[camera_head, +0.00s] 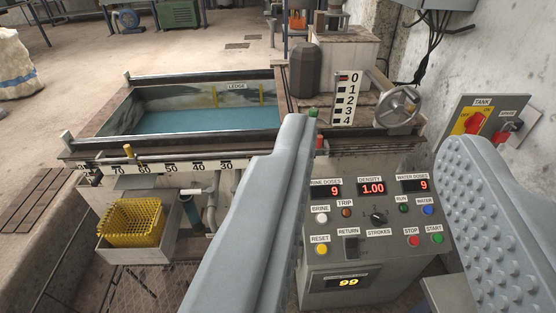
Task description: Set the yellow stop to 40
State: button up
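The yellow stop (128,152) is a small upright yellow-orange peg on the front rail of the tank, at the left. It stands above the number scale (170,167), between the 70 and 60 marks. The 40 mark lies to its right; the numbers fall from left to right, with 30 the last one visible. My gripper (378,132) is open, with its two grey fingers wide apart and nothing between them. The left finger hides the right part of the scale and rail. The stop is well to the left of both fingers.
A tank of blue-green water (195,118) lies behind the rail. A control panel (375,215) with buttons and red displays stands between the fingers. A handwheel (398,106) is beyond it. A yellow basket (131,222) sits below the scale. A red-and-yellow TANK switch (474,122) is at right.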

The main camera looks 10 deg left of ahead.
aim_at(131, 158)
jog(key=u, duration=1.3)
